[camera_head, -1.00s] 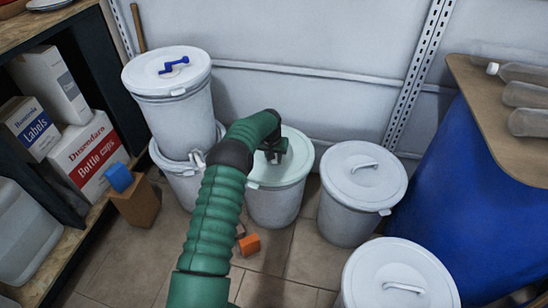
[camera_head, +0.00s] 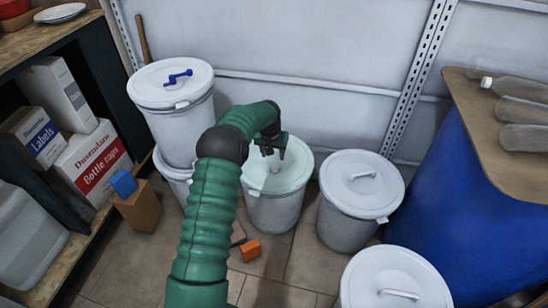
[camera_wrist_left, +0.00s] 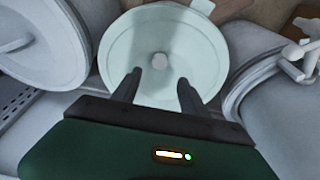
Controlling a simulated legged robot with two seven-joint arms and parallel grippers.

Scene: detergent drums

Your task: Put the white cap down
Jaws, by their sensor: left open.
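A small, round, whitish piece, apparently the white cap (camera_head: 275,167), is at the middle of the pale green-white top of the middle drum (camera_head: 264,205). In the left wrist view the whitish piece (camera_wrist_left: 160,62) lies just beyond my fingertips, near the centre of the round top (camera_wrist_left: 122,50). I cannot tell whether it is loose or part of the top. My left gripper (camera_head: 270,150) is above this top, with its fingers (camera_wrist_left: 160,80) apart and nothing between them. My right gripper is not in view.
A lidded drum (camera_head: 345,220) stands close on the right, another (camera_head: 395,285) nearer. A blue barrel (camera_head: 430,180), shelf boxes and small blocks (camera_head: 250,250) surround the floor.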

